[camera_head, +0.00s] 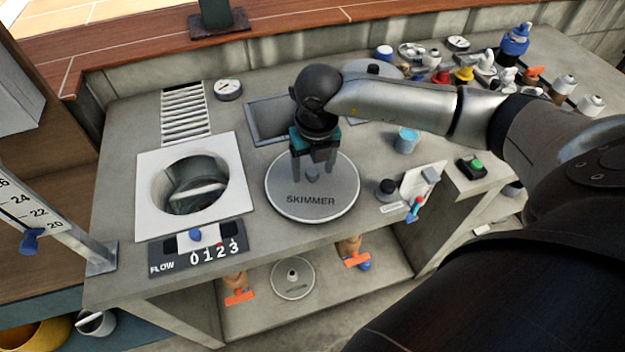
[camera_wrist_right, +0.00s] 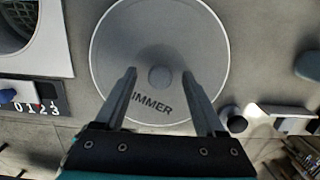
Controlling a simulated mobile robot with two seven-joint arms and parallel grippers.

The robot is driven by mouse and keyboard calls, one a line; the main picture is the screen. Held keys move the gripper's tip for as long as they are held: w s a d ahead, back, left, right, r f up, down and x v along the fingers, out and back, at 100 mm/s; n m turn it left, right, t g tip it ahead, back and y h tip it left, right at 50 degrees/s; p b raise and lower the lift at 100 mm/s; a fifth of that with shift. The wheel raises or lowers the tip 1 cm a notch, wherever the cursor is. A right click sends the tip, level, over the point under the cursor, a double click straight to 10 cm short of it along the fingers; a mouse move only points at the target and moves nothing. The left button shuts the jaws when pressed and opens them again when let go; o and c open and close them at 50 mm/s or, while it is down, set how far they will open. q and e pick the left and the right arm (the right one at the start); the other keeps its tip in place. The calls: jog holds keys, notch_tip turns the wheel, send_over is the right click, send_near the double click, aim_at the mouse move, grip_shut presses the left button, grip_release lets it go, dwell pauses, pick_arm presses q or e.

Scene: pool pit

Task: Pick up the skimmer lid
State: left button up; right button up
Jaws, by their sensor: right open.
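The skimmer lid (camera_head: 330,203) is a round grey disc with a light rim, the word SKIMMER and a small centre knob. It lies flat on the concrete counter in the head view, and it fills the upper middle of the right wrist view (camera_wrist_right: 190,40). My right gripper (camera_head: 314,174) is open above the lid. In the right wrist view its two fingers (camera_wrist_right: 165,82) stand to either side of the knob (camera_wrist_right: 160,77), apart from it. Whether the fingertips reach down to knob height I cannot tell. My left gripper is not in view.
A square white frame with a round opening (camera_head: 148,197) is left of the lid. The flow panel (camera_head: 165,262) sits at the front edge. A blue cup (camera_head: 406,140), a black knob (camera_head: 386,190) and a green button (camera_head: 476,166) are to the right. Several fittings crowd the back right.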

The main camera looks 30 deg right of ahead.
jog(key=shift+f, duration=0.1)
jog(key=shift+c, duration=0.2)
grip_shut()
dwell(0.5)
